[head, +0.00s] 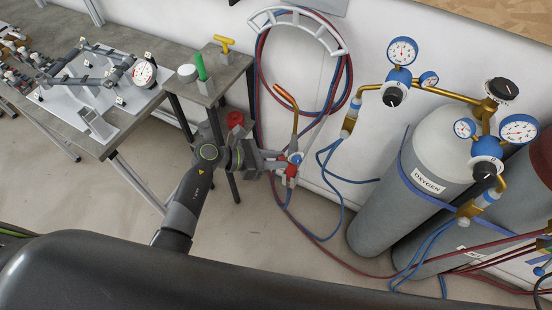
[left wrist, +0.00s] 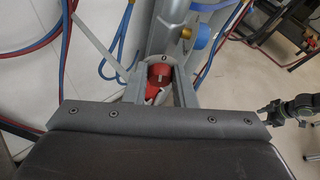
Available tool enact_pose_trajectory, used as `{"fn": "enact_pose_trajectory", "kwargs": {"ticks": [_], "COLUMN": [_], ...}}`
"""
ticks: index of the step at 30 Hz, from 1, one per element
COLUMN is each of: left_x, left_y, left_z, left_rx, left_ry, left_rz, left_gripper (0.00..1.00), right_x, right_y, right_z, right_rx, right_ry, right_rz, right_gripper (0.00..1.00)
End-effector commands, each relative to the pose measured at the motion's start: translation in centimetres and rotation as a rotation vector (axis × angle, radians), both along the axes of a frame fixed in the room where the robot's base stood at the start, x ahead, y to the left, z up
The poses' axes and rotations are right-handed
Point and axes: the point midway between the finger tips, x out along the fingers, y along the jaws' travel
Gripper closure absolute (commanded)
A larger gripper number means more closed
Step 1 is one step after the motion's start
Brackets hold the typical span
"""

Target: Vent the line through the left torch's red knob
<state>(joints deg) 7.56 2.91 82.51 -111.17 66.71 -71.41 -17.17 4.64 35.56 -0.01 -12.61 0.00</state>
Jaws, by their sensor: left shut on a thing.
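The left torch shows in the head view with its copper tip (head: 286,95) pointing up and left, a brass neck (head: 295,122) and a blue knob (head: 296,157). Its red knob (head: 291,170) is partly covered by my left gripper (head: 279,164), which reaches it from the left. In the left wrist view the red knob (left wrist: 160,74) sits between the two grey fingers of my left gripper (left wrist: 160,88), which are shut on it. A "0" mark shows just beyond the knob. A dark arm end at the right of the left wrist view seems to be my right gripper (left wrist: 272,110); its jaws are too small to read.
A grey oxygen cylinder (head: 380,215) with blue regulators stands at the right. Blue (head: 334,172) and red hoses hang along the wall and cross the floor. A small stand (head: 209,92) with a green cylinder (head: 201,66) and the jig table (head: 105,140) are at the left.

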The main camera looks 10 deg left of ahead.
Motion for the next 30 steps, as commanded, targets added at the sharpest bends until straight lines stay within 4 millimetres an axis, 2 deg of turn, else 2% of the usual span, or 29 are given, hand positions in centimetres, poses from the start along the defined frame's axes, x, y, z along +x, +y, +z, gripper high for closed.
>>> {"fn": "enact_pose_trajectory", "kwargs": {"ticks": [9, 22, 23, 27, 30], "left_x": [0.3, 0.3, 0.3, 0.3, 0.3], "left_y": [0.2, 0.2, 0.2, 0.2, 0.2], "left_z": [-0.3, -0.1, -0.1, -0.1, -0.1], "left_rx": [-0.142, -0.164, -0.164, -0.164, -0.164], "left_ry": [0.274, 0.317, 0.317, 0.317, 0.316], "left_rz": [0.0, -0.001, -0.001, 0.0, 0.0], "left_gripper": [0.99, 0.99, 0.72, 0.55, 0.55], "right_x": [0.0, 0.0, 0.0, 0.0, 0.0], "right_y": [0.1, 0.2, 0.2, 0.2, 0.2], "right_z": [-1.4, -1.5, -1.5, -1.5, -1.5], "right_rx": [0.001, 0.002, 0.002, 0.002, 0.002], "right_ry": [0.0, 0.001, 0.001, 0.001, 0.001], "right_rz": [0.0, -0.001, -0.001, -0.001, -0.001], "right_gripper": [0.41, 0.41, 0.41, 0.41, 0.41]}}
